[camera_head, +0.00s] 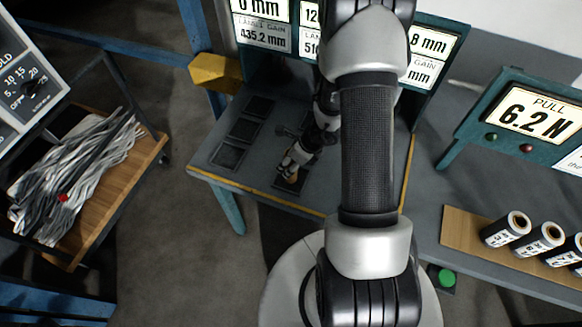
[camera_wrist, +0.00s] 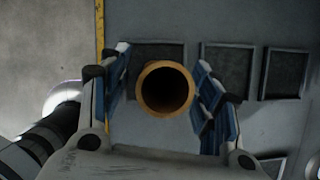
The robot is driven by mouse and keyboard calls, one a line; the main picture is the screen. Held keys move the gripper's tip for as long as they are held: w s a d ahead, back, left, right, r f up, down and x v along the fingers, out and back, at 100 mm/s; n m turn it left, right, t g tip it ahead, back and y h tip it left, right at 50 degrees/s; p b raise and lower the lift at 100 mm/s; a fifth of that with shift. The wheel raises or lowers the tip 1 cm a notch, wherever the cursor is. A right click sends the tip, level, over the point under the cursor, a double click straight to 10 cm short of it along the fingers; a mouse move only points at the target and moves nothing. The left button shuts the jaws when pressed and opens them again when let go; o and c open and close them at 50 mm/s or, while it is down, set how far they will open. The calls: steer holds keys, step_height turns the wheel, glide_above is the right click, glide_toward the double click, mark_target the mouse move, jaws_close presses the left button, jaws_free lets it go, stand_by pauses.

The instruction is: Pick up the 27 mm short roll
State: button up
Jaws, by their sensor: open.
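A short tan roll (camera_wrist: 166,89), seen end-on as a ring with a dark hollow core, stands between my fingers in the wrist view. No size mark on it can be read, so I cannot tell from it that it is the 27 mm one. My gripper (camera_wrist: 162,92) is open, with one blue-padded finger on each side of the roll and a visible gap to the right finger; contact on the left is unclear. In the head view my gripper (camera_head: 291,165) is low over the front of the grey table (camera_head: 225,177), where my arm hides part of the scene.
Dark square pads (camera_wrist: 222,66) lie on the table around the roll. Several dark labelled rolls (camera_head: 505,229) lie on a wooden board (camera_head: 462,228) at the right. A display reading 6.2 N (camera_head: 535,112) stands behind them. A cart with grey strips (camera_head: 75,170) is at the left.

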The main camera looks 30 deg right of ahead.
steer(key=shift+c, duration=0.3)
steer(key=c, duration=1)
steer(key=shift+r, duration=0.15)
